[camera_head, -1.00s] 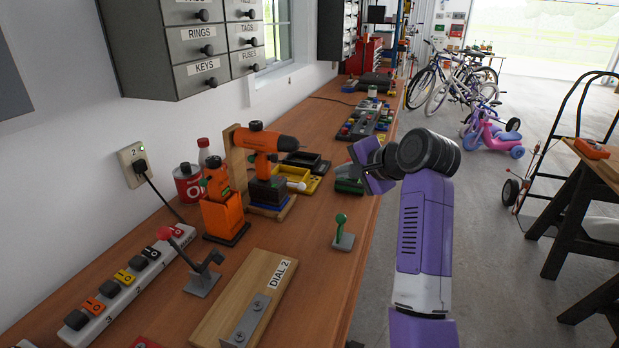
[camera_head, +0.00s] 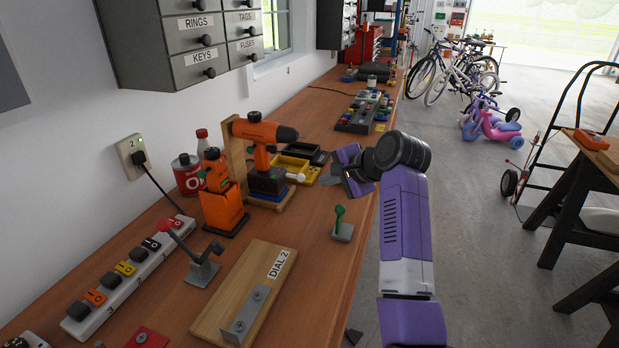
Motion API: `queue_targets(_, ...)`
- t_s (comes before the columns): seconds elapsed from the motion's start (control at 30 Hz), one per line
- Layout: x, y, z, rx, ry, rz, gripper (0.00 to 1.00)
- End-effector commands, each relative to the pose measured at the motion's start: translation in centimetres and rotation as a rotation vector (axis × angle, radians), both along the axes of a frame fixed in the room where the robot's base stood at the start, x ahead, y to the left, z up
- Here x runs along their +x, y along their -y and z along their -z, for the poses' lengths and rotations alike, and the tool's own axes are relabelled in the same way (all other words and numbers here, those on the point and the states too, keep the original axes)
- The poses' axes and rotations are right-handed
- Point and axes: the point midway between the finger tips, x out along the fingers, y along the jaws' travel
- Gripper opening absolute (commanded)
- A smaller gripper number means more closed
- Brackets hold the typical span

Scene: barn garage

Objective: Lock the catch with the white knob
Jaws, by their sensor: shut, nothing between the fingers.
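The white knob (camera_head: 296,177) shows beside the yellow tray, just right of the orange drill's base. It sits low over the bench; its base and lever are too small or hidden to tell locked from unlocked. My gripper (camera_head: 328,174) is shut and empty, to the right of the white knob with a small gap in the picture. Its purple hand is turned toward the wall side, and its fingertips are small and dark. Two similar catches stand nearer: one with a green knob (camera_head: 340,211), upright, and one with a red knob (camera_head: 165,224), tilted left.
The orange drill (camera_head: 262,140) stands left of the white knob, with the yellow tray (camera_head: 292,166) behind it. An orange holder (camera_head: 222,207), a DIAL 2 board (camera_head: 225,312) and a power strip (camera_head: 125,285) lie nearer. The bench's (camera_head: 310,262) right front is mostly clear.

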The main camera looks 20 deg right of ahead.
Motion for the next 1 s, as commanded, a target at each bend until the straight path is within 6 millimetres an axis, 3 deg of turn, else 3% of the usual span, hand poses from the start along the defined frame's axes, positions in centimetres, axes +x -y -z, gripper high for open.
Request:
queue_targets(0.27,3.7,-1.4,3.1,0.000,-0.003,-0.002,0.00)
queue_targets(0.5,6.2,-2.3,3.5,0.000,0.000,-0.001,0.00)
queue_targets(1.0,7.3,-2.7,3.8,-0.001,-0.001,-0.001,0.00)
